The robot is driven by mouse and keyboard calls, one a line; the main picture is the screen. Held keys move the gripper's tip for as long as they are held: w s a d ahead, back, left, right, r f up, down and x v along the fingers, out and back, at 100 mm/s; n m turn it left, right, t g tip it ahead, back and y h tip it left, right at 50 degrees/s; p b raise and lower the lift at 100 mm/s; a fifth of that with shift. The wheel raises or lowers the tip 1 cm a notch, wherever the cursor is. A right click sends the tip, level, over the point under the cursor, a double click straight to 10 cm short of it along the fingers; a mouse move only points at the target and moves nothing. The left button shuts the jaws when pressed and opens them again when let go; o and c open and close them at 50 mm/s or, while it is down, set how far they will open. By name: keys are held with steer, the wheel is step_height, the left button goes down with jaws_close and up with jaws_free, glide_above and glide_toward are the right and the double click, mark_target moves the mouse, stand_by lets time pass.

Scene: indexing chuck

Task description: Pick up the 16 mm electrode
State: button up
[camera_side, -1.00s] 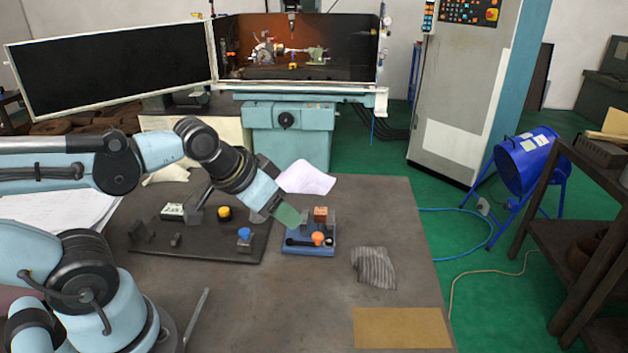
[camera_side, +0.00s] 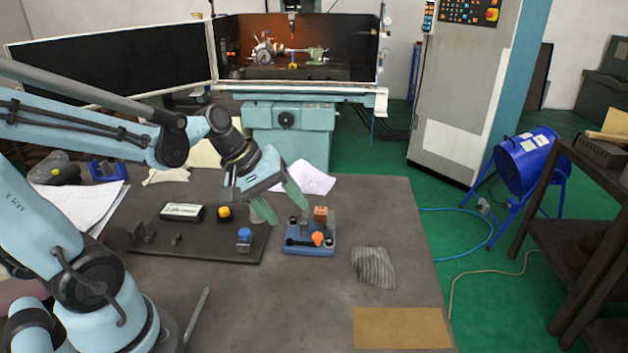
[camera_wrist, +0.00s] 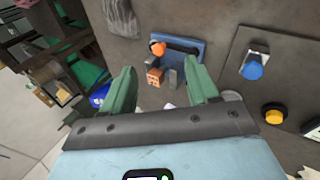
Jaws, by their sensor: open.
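A blue tray (camera_side: 312,251) on the table holds a copper-coloured block (camera_side: 320,214), grey pieces, a dark bar and an orange knob (camera_side: 317,238). I cannot tell which piece is the 16 mm electrode; no size marking is readable. In the wrist view the copper block (camera_wrist: 154,77) and a grey piece (camera_wrist: 172,79) appear between my green fingers, near the tray (camera_wrist: 162,62). My gripper (camera_side: 286,213) is open and empty above the tray's back left side, pointing down at a tilt.
Left of the tray lies a dark plate (camera_side: 205,251) with a blue knob (camera_side: 244,234), a yellow-topped button (camera_side: 224,212) and a small display box (camera_side: 182,212). A striped cloth (camera_side: 373,268) and a brown sheet (camera_side: 402,327) lie to the right. The front middle of the table is clear.

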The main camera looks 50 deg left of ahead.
steer(key=w+a+f+n+t+h, duration=0.1)
steer(key=w+a+f+n+h, duration=0.1)
steer(key=a+n+h, duration=0.5)
steer(key=n+t, duration=0.3)
steer(key=n, duration=0.6)
glide_toward(308, 216)
steer(key=d, duration=0.1)
steer(key=w+d, duration=0.2)
steer(key=shift+w+d+r, duration=0.25)
steer(key=shift+r, duration=0.1)
steer(key=shift+w+x, duration=0.2)
steer(key=shift+x, duration=2.5)
steer(key=shift+a, duration=0.2)
jaws_close()
